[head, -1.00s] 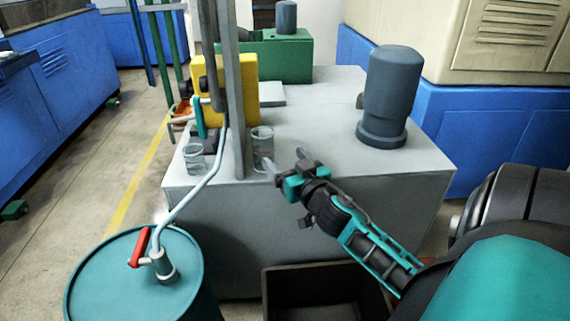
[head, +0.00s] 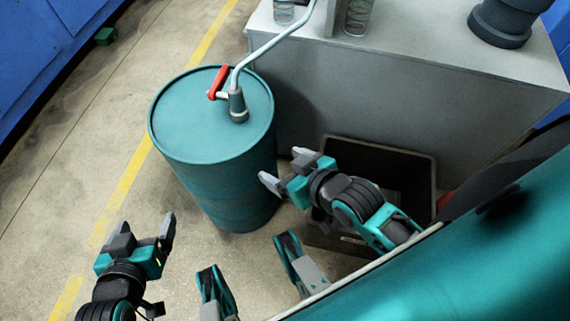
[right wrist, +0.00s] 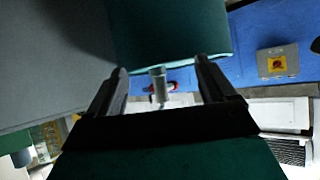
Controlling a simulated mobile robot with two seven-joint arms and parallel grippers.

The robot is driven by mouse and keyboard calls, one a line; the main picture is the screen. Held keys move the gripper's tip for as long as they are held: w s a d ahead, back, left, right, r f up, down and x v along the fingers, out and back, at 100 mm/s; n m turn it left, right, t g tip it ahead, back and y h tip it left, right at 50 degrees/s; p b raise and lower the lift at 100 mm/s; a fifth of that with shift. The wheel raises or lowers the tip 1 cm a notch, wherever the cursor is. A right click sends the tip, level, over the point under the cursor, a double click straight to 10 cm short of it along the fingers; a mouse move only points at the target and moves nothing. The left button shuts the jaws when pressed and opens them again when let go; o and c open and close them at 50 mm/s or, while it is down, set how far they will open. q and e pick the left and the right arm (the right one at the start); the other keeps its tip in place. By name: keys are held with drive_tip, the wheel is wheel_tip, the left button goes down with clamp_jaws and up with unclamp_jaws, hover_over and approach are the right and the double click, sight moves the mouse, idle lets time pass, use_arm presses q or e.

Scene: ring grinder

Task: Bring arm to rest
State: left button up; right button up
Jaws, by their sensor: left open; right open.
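My right gripper (head: 284,168) is open and empty. In the head view it shows just right of the teal drum (head: 190,125), in front of the dark bin. In the right wrist view, the space between its fingers (right wrist: 161,72) is empty of any held thing, with the drum (right wrist: 170,35) beyond. My left gripper (head: 146,230) is open and empty, over the floor at the lower left. Its forearm runs out of the bottom edge.
The drum carries a tap with a red handle (head: 218,82) and a bent pipe (head: 270,45). A dark open bin (head: 425,165) stands against the grey machine base (head: 400,85), partly hidden by my right arm. The floor (head: 60,190) at the left is clear.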

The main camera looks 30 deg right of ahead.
drive_tip(key=shift+s+a, duration=0.1)
drive_tip(key=shift+a, duration=0.1)
use_arm(q)
drive_tip(key=shift+r, duration=0.2)
use_arm(e)
drive_tip(key=shift+r, duration=0.1)
use_arm(q)
drive_tip(key=s+a+r+y+p, duration=0.1)
drive_tip(key=a+r+p, duration=0.2)
drive_tip(key=r+p, duration=0.9)
drive_tip(key=p, duration=0.5)
drive_tip(key=shift+s+a, duration=0.25)
drive_tip(key=shift+s, duration=0.05)
use_arm(e)
drive_tip(key=s+d+r, duration=0.1)
drive_tip(key=d+r, duration=0.2)
drive_tip(key=r, duration=0.9)
drive_tip(key=shift+s+d+h, duration=0.3)
drive_tip(key=shift+d+h, duration=0.05)
drive_tip(key=shift+h, duration=0.05)
